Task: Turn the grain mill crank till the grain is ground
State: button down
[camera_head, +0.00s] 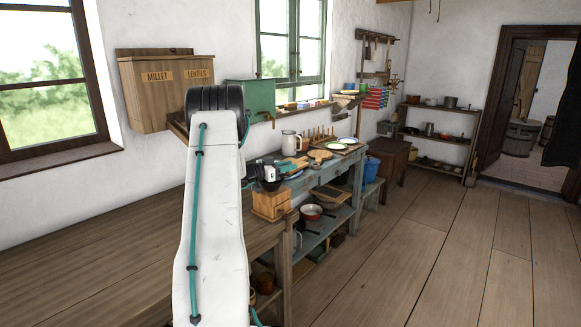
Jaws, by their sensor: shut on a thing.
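The blue-grey bench (335,187) holds boards, a jug and plates behind the mill. A wooden counter (90,255) runs along the left. Wall boxes marked MILLET and LENTILS (168,92) hang above it. The plank floor (430,250) is clear at right.

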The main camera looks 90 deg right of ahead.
jog(key=shift+r, duration=0.1)
jog(key=c, duration=1.2)
grip_release()
jog(key=shift+v, duration=3.85)
